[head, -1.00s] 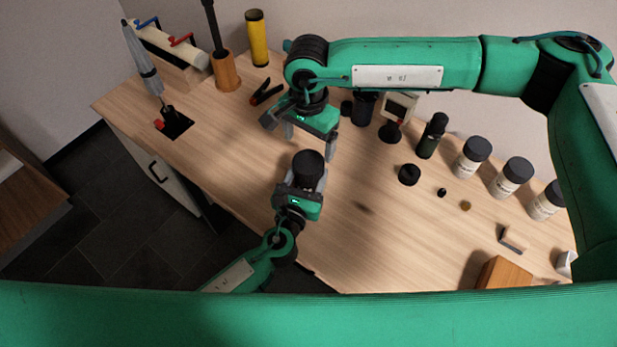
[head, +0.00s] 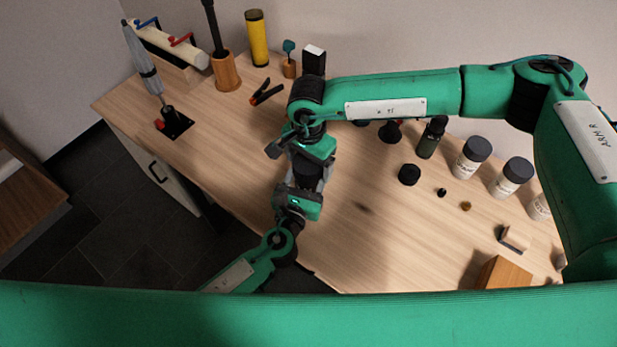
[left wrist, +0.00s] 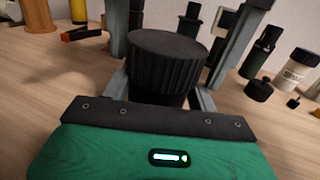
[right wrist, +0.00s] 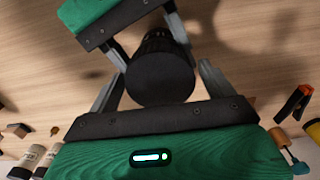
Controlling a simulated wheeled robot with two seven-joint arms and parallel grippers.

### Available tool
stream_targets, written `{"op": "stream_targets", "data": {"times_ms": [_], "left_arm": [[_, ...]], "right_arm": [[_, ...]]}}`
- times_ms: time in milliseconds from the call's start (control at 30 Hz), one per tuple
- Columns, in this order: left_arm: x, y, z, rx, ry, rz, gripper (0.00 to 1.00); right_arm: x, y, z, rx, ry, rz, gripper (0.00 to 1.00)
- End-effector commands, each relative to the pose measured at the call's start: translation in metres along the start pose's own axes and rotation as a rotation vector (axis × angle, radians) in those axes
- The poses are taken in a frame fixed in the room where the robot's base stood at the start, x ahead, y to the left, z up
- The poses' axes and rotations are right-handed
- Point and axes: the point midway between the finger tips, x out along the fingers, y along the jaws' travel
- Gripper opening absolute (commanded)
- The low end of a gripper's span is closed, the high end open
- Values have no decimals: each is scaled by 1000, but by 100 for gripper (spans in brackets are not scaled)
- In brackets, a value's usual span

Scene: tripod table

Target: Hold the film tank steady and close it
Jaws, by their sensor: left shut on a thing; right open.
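The film tank is a black cylinder with a ribbed, flat black top (left wrist: 168,58), upright near the table's front edge. In the head view only a small dark part of the tank (head: 308,172) shows between my grippers. My left gripper (head: 304,186) is shut on the tank's lower body. My right gripper (head: 314,160) is above it, open, with its fingers on either side of the top. In the right wrist view the round top (right wrist: 160,80) lies between these fingers, with gaps at the sides. The join between top and body is not clear.
A small black cap (head: 409,174) lies to the right on the wooden table (head: 370,245). A dark bottle (head: 431,139) and white jars with black lids (head: 471,158) stand behind it. A black and orange clamp (head: 266,92) lies at the back left. The front middle is clear.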

Motion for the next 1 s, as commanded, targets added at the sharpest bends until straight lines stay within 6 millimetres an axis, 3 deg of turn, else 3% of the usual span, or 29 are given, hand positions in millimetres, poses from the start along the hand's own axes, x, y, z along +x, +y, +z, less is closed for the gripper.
{"op": "stream_targets", "data": {"times_ms": [33, 267, 300, 367, 733, 1000], "left_arm": [[0, 0, 0, 0, 0, 0, 0], [0, 0, 0, 0, 0, 0, 0], [0, 0, 0, 0, 0, 0, 0], [0, 0, 0, 0, 0, 0, 0], [0, 0, 0, 0, 0, 0, 0], [0, 0, 0, 0, 0, 0, 0]], "right_arm": [[0, 0, 0, 0, 0, 0, 85], [0, 0, 0, 0, 0, 0, 40], [0, 0, 0, 0, 0, 0, 75], [0, 0, 0, 0, 0, 0, 87], [-4, 0, 0, 0, 1, -1, 89], [-37, 0, -1, 0, 1, -2, 89]]}}
